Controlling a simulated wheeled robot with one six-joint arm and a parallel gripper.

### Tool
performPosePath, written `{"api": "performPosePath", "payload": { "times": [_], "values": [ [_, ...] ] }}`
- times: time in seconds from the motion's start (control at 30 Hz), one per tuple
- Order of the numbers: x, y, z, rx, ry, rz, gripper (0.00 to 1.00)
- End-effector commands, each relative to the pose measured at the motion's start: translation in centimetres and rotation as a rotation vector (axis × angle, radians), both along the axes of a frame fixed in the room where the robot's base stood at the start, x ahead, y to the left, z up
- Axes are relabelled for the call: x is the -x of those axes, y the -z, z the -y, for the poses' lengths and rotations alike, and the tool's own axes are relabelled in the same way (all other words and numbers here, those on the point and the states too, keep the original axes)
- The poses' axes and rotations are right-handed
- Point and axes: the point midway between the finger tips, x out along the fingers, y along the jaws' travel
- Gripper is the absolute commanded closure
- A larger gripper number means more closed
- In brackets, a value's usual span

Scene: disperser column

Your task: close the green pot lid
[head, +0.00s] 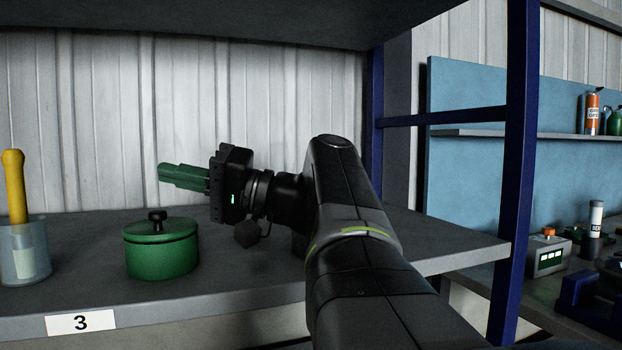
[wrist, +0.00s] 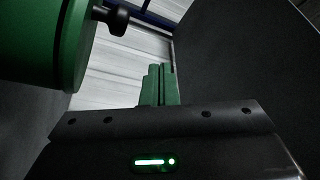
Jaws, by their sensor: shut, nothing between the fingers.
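The green pot (head: 162,260) stands upright on the grey shelf. Its green lid (head: 160,231) with a black knob (head: 156,217) lies on top, looking about level, with a dark line under its edge. I cannot tell whether it is fully seated. My gripper (head: 163,173) points left, its green fingers together and empty, above the level of the knob and apart from it. In the wrist view the fingers (wrist: 160,72) show at the middle, and the pot (wrist: 35,40) and knob (wrist: 113,18) show at upper left, clear of the fingers.
A clear container (head: 24,262) with a yellow-handled tool (head: 14,187) stands left of the pot. The shelf (head: 250,282) has free room around the pot. A label "3" (head: 80,322) is on its front edge. A blue post (head: 513,180) stands at the right, and an upper shelf (head: 200,22) hangs overhead.

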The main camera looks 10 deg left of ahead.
Motion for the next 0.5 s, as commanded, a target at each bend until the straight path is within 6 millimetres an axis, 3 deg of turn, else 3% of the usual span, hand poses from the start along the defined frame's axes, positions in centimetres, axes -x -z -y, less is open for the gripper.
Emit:
{"api": "performPosePath", "payload": {
  "times": [0.5],
  "values": [
    [1.09,1.14,0.63,0.001,0.001,-0.002,1.0]
  ]
}}
